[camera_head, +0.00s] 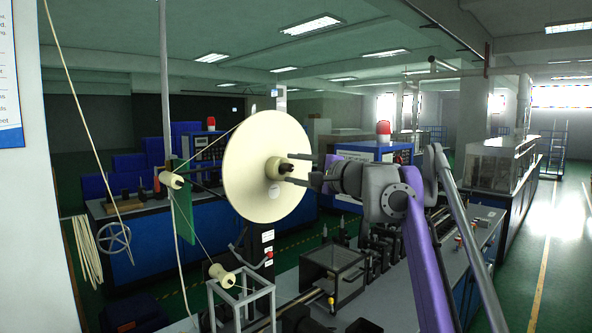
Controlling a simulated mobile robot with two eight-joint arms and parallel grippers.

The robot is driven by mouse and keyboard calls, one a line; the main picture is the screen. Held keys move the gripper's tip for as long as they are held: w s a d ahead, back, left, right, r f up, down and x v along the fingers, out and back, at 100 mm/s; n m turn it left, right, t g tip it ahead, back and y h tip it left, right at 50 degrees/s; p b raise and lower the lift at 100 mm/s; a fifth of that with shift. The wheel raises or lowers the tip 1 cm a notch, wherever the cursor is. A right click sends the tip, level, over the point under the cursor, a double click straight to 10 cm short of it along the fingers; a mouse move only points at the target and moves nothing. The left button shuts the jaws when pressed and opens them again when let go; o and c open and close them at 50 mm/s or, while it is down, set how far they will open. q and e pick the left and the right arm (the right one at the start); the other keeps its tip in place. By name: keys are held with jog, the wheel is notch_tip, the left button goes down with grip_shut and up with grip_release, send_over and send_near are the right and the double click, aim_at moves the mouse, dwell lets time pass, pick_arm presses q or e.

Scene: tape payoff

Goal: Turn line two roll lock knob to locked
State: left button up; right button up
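A large cream roll (248,172) stands upright on a machine in the middle of the head view. At its centre is a dark hub knob (277,168) with a small cream-coloured part. Its locked or unlocked marking is too small to read. My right gripper (287,169) is in front of the roll's face, coming from the right. Its two dark fingers are spread, one above and one below the level of the knob. I cannot tell whether they touch it. My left gripper is not in view.
Cream guide rollers (172,180) and a lower roller (221,272) carry the strand left of the roll. A clear-sided box (332,272) sits on the bench below my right arm. A white wall (35,230) stands at the far left.

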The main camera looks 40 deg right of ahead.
jog(key=s+b, duration=0.1)
jog(key=s, duration=0.9)
jog(key=shift+s+d, duration=0.4)
jog(key=shift+d, duration=0.05)
